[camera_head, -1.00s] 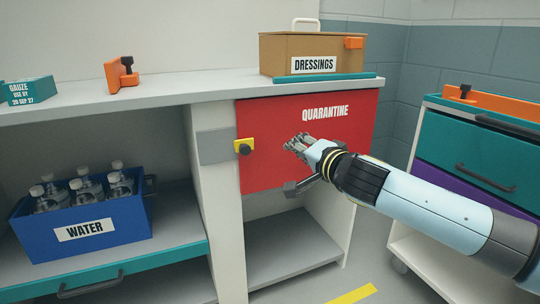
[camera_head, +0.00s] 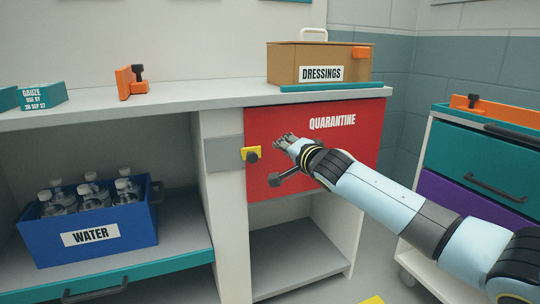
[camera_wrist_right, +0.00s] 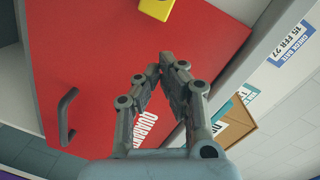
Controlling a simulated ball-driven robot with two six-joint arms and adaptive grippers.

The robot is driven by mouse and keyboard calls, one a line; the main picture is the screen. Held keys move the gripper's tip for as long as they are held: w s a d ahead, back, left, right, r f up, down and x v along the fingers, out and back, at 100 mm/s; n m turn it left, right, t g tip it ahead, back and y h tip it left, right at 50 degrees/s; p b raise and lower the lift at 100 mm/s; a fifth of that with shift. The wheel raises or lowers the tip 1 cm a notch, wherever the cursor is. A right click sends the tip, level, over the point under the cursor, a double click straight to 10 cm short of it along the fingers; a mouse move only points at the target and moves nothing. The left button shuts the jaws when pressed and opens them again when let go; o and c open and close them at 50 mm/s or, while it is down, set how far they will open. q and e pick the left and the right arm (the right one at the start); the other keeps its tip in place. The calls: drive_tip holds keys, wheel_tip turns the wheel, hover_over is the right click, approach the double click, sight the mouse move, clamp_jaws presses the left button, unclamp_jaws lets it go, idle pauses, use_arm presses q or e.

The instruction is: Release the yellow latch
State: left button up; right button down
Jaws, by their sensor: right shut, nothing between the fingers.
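The yellow latch (camera_head: 246,152), with a dark knob, sits at the left edge of the red QUARANTINE door (camera_head: 357,120). The door is shut against the cabinet frame. My right gripper (camera_head: 281,139) is in front of the door, a short way right of the latch and apart from it. In the right wrist view my right gripper (camera_wrist_right: 163,62) is shut and empty, its fingertips together over the red door (camera_wrist_right: 85,55). The latch (camera_wrist_right: 155,8) shows there only in part, at the top edge beyond the fingertips. My left gripper is not in view.
A dark door handle (camera_wrist_right: 66,118) sticks out from the door. A DRESSINGS box (camera_head: 290,62) stands on the counter above. A blue WATER crate (camera_head: 35,241) of bottles is on the left shelf. A drawer cart (camera_head: 478,160) stands at the right.

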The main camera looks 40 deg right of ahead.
sight(270, 153)
use_arm(q)
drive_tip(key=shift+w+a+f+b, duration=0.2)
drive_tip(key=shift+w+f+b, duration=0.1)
drive_tip(key=shift+b, duration=0.1)
use_arm(e)
drive_tip(key=a, duration=0.1)
drive_tip(key=w+a+f, duration=0.1)
drive_tip(key=a+f, duration=0.1)
drive_tip(key=shift+w+a, duration=0.2)
drive_tip(key=shift+w, duration=0.1)
